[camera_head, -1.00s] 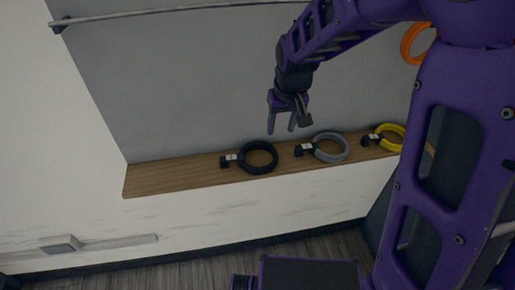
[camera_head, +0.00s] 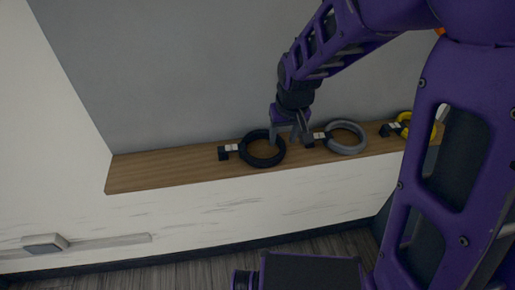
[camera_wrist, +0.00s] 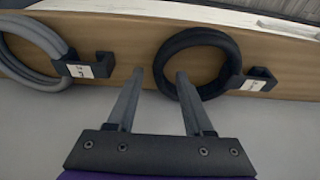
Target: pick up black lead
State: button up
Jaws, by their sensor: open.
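The black lead (camera_head: 249,160) is a coiled ring with a dark plug and a white label, lying on the wooden shelf. In the wrist view the black lead (camera_wrist: 232,49) is at the upper right, its plug on the right side. My gripper (camera_head: 288,140) is just above the shelf at the right edge of the black coil. In the wrist view my gripper (camera_wrist: 160,75) is open and empty, with its right fingertip at the coil's near left edge. I cannot tell whether that finger touches the coil.
A grey lead (camera_head: 347,138) lies on the wooden shelf (camera_head: 150,172) right of the black one, close to my gripper. A yellow lead (camera_head: 405,120) is farther right, partly hidden by my arm. A grey wall (camera_head: 150,80) rises behind the shelf. The shelf's left end is bare.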

jog(key=shift+x, duration=0.8)
grip_shut()
jog(key=shift+r, duration=0.1)
dwell(0.7)
